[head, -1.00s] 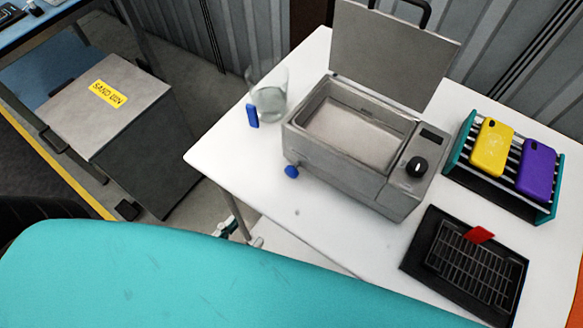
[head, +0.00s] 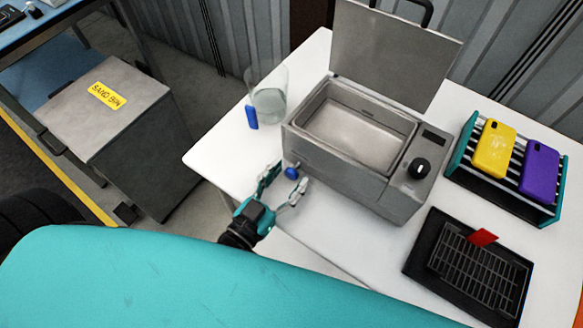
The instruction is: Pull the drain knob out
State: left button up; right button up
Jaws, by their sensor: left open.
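The blue drain knob (head: 291,173) sticks out low on the left end of the grey metal bath (head: 337,166). The bath stands on the white table with its lid (head: 392,52) raised. My left gripper (head: 286,184) is open, with its two fingers on either side of the knob, one to the left and one to the right. I cannot tell whether the fingers touch the knob. My right gripper is not in view.
A clear beaker (head: 268,97) with a blue piece (head: 251,117) stands left of the bath. A rack (head: 502,182) with a yellow case (head: 494,150) and a purple case (head: 538,170) is at right. A black tray with a grid (head: 468,272) lies in front. The white table (head: 222,156) is clear at left.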

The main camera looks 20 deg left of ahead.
pick_arm(q)
jog(key=shift+x, duration=1.05)
